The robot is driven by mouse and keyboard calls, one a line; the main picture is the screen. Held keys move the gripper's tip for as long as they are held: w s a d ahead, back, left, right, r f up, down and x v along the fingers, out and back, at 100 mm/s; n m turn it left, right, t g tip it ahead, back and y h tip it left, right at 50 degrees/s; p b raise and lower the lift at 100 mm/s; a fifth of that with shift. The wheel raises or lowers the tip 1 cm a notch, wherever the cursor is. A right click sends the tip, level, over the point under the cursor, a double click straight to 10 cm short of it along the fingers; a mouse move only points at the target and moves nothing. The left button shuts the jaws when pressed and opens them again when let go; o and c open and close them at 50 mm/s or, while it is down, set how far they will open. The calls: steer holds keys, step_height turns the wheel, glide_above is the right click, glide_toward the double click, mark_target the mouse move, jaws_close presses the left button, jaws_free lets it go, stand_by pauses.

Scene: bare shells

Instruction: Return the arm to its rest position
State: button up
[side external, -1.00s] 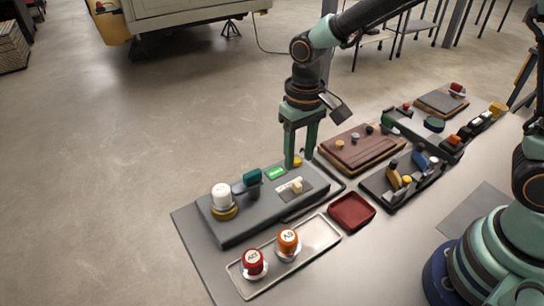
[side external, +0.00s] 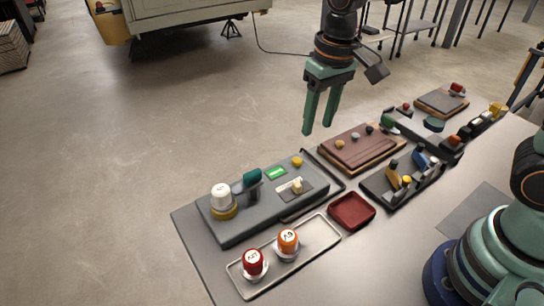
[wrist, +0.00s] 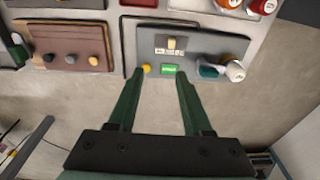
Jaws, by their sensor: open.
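My gripper (side external: 319,130) is open and empty, with its green fingers pointing down. It is raised in the air above and behind the grey panel (side external: 232,229), apart from it.
A metal tray (side external: 318,246) holds a red-capped jar (side external: 253,263) and an orange-capped jar (side external: 288,241). A red dish (side external: 352,211), a brown wooden board (side external: 362,149) and dark racks stand on the table to the right. The floor behind the table is open.

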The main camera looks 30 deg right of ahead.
steer(key=s+d+r+t, duration=0.4)
steer(key=s+d, duration=0.3)
steer(key=d, duration=0.3)
steer(key=shift+d+r, duration=0.15)
steer(key=shift+r, duration=0.65)
steer(key=shift+s, duration=0.1)
stand_by(0.9)
